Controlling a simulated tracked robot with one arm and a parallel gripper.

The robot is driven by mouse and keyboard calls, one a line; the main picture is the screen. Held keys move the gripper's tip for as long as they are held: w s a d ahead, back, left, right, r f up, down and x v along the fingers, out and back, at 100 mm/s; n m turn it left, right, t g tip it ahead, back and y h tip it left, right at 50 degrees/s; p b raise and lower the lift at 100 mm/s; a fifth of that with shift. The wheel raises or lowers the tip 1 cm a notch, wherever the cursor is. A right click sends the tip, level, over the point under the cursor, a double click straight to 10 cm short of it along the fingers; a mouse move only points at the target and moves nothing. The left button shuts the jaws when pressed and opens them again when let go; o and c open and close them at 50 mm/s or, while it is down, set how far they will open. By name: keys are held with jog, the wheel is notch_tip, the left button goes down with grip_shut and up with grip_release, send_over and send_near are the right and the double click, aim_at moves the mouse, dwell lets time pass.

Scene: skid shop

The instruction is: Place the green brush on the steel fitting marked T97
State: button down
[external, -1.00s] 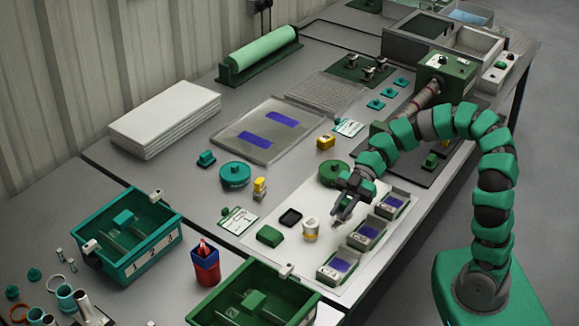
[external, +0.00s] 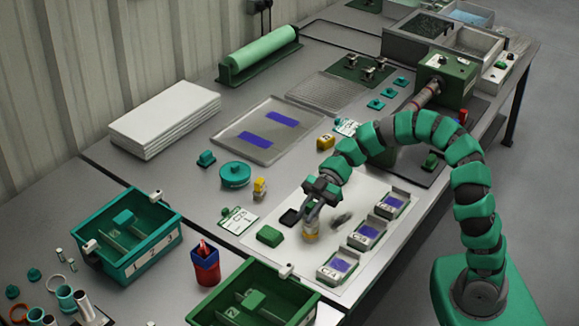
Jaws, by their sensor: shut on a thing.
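My gripper (external: 312,213) points down over the small white-and-yellow jar (external: 310,237) on the white mat. Its fingers are closed at the jar's top and hide most of the upper part. The jar stands upright on the mat. A green block (external: 270,236) lies on the mat left of my gripper; I cannot tell whether it is the green brush. A small blurred dark grey piece (external: 342,219) shows right of my gripper. I cannot read T97 on anything, so I cannot tell which thing is the steel fitting.
Grey trays with blue pads (external: 340,266) line the mat's right side. A black square dish (external: 290,217) lies close left of my gripper. A green bin (external: 215,315) and a teal bin (external: 150,262) stand at the front. A teal round tin (external: 235,175) stands farther back.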

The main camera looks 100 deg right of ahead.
jog(key=shift+f, duration=0.2)
jog(key=c, duration=1.3)
grip_release()
jog(key=shift+s+d+r, duration=0.15)
jog(key=shift+r, duration=0.05)
jog(key=p+v, duration=0.2)
jog(key=v, duration=0.9)
jog(key=shift+s+p, duration=0.25)
jog(key=shift+p, duration=0.1)
jog(key=shift+d+r, duration=0.1)
jog(key=shift+d, duration=0.05)
